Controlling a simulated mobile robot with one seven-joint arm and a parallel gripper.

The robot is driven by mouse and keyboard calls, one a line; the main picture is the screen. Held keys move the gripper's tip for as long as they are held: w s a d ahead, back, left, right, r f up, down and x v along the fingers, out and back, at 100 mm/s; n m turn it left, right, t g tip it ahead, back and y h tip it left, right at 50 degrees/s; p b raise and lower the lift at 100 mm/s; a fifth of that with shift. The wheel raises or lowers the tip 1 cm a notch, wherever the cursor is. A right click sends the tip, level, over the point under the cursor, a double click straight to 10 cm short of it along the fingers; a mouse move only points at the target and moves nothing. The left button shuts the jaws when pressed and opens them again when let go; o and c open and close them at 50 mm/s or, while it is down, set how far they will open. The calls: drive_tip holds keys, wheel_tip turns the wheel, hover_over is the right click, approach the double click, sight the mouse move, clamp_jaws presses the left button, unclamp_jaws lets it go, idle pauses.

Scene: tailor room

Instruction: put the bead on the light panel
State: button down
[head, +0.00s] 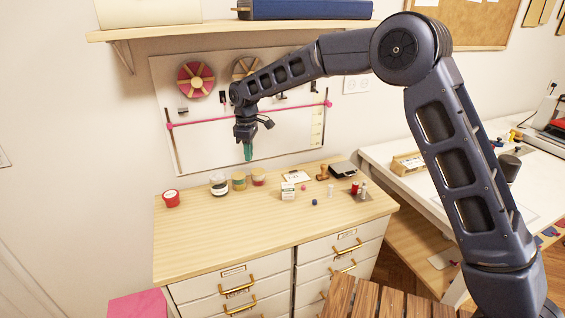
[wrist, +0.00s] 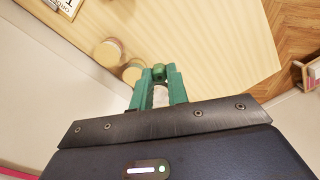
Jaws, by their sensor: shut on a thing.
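My gripper (head: 247,152) hangs pointing down above the back of the wooden dresser, in front of the white wall board. Its green fingers (wrist: 158,82) are shut on a small round green thing (wrist: 158,73), which seems to be the bead. In the head view the bead is too small to make out at the fingertips. A flat pale panel (head: 508,203) on the white desk at the right seems to be the light panel. My arm partly hides that desk, and the gripper is far to the left of it.
The dresser top (head: 220,225) holds a red tape roll (head: 171,198), several jars (head: 219,185), a blue ball (head: 314,202), a small white box (head: 288,191) and a stamp (head: 323,172). A wooden box (head: 408,164) and a dark cup (head: 510,166) stand on the white desk.

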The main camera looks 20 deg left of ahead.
drive_tip(key=shift+r, duration=0.2)
drive_tip(key=w+d+r+m, duration=0.1)
drive_tip(key=w+d+m, duration=0.5)
drive_tip(key=w+d, duration=2.35)
drive_tip(key=w+d+m, duration=0.2)
drive_tip(key=w+d, duration=0.3)
drive_tip(key=d, duration=0.8)
drive_tip(key=w+d+m, duration=0.2)
drive_tip(key=w+d, duration=0.2)
drive_tip(key=d, duration=1)
drive_tip(key=s+d+m, duration=0.2)
drive_tip(key=s+d, duration=0.1)
drive_tip(key=d, duration=1.1)
drive_tip(key=s+d+m, duration=0.2)
drive_tip(key=d+m, duration=0.1)
drive_tip(key=d, duration=1.1)
drive_tip(key=s+d+m, duration=0.2)
drive_tip(key=s+d, duration=0.1)
drive_tip(key=d, duration=1.2)
drive_tip(key=f, duration=1.9)
drive_tip(key=shift+w+a, duration=0.15)
drive_tip(key=shift+w, duration=0.1)
